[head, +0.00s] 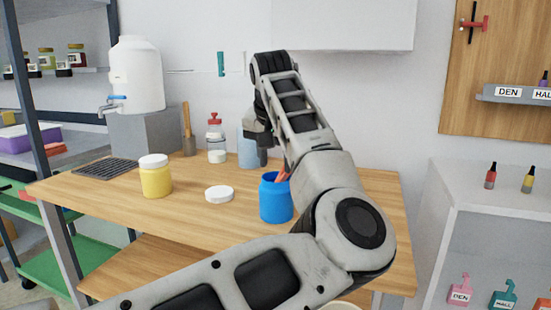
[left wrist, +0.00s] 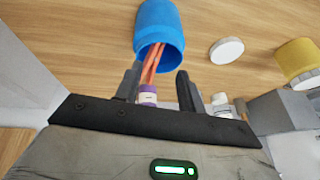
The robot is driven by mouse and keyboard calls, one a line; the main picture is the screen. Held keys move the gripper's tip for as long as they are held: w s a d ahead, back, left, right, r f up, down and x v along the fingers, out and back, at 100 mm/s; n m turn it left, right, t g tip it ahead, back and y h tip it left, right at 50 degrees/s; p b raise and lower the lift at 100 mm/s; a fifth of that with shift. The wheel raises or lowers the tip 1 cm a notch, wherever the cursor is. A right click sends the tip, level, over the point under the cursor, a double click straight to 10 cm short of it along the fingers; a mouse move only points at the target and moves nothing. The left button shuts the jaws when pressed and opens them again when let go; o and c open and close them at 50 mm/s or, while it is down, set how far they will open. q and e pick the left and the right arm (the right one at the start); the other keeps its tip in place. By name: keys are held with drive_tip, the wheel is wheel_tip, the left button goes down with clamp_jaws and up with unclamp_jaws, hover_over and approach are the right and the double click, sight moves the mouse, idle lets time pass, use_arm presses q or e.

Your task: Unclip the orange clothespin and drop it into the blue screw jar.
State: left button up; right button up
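The blue screw jar (head: 277,203) stands open on the wooden table. It also shows at the top of the left wrist view (left wrist: 160,25). A two-pronged orange thing (head: 282,174), which looks like the orange clothespin, leans out of its mouth. In the left wrist view the orange prongs (left wrist: 151,62) reach past the rim towards my fingers. My left gripper (head: 263,150) points down above and behind the jar, partly hidden by my arm. In the left wrist view its fingers (left wrist: 157,85) are apart, with nothing visibly clamped. My right gripper is out of view.
A white lid (head: 219,194) lies left of the jar, with a yellow jar (head: 156,180) further left. A teal clip (head: 221,64) hangs on the wall line. The front table is clear.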

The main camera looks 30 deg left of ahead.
use_arm(q)
drive_tip(key=v, duration=1.6)
